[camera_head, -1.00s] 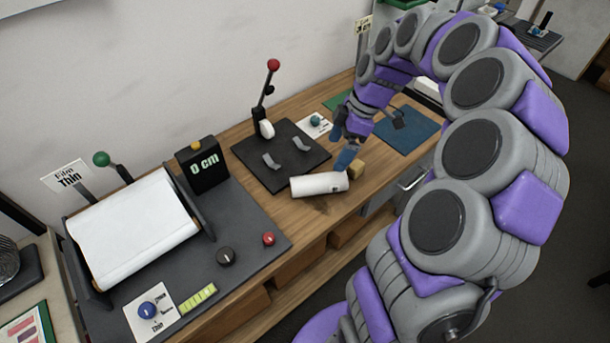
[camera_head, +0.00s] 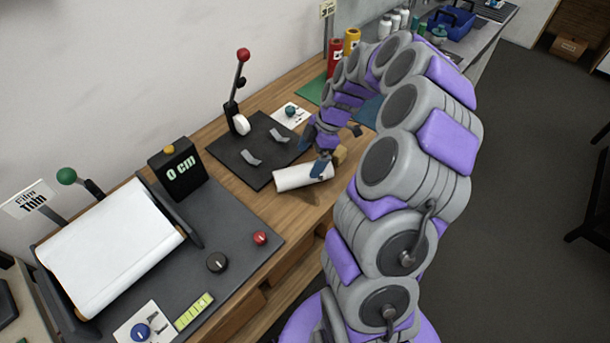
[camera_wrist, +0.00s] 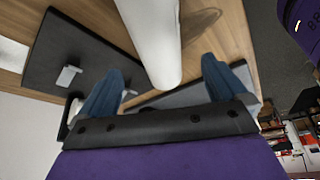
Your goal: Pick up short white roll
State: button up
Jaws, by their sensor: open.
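The short white roll (camera_head: 303,176) lies on the wooden bench, just in front of the black plate, in the head view. In the wrist view the roll (camera_wrist: 157,40) runs in from the top edge, and its near end lies between my two blue fingertips. My gripper (camera_head: 325,160) is at the roll's right end, with a blue finger overlapping it in the picture. In the wrist view my gripper (camera_wrist: 163,85) is open, with a gap on each side of the roll. I cannot tell the exact height of the fingers over the roll.
A black plate (camera_head: 235,165) with two grey holders and a red-knobbed lever (camera_head: 240,75) stands behind the roll. A film machine with a large white roll (camera_head: 115,245) is at left. Bench (camera_head: 255,205) in front is clear.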

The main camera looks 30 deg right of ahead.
aim_at(304, 167)
jog(key=shift+a+f, duration=0.3)
jog(key=shift+a, duration=0.2)
jog(key=shift+a+f, duration=0.3)
jog(key=shift+a, duration=0.2)
jog(key=shift+f, duration=0.1)
jog(key=shift+d+f, duration=0.25)
jog(key=shift+f, duration=0.05)
jog(key=f, duration=0.1)
jog(key=f+b, duration=0.1)
jog(key=f, duration=0.2)
jog(key=shift+w+d+f+b, duration=0.15)
jog(key=shift+w+d+b, duration=0.1)
jog(key=shift+b, duration=0.05)
jog(key=shift+a, duration=1)
jog(key=c, duration=0.3)
jog(key=shift+d, duration=0.6)
jog(key=c, duration=0.3)
jog(key=shift+d, duration=0.25)
jog(key=c, duration=0.3)
jog(key=shift+a, duration=0.6)
jog(key=c, duration=0.5)
jog(key=shift+c, duration=1.1)
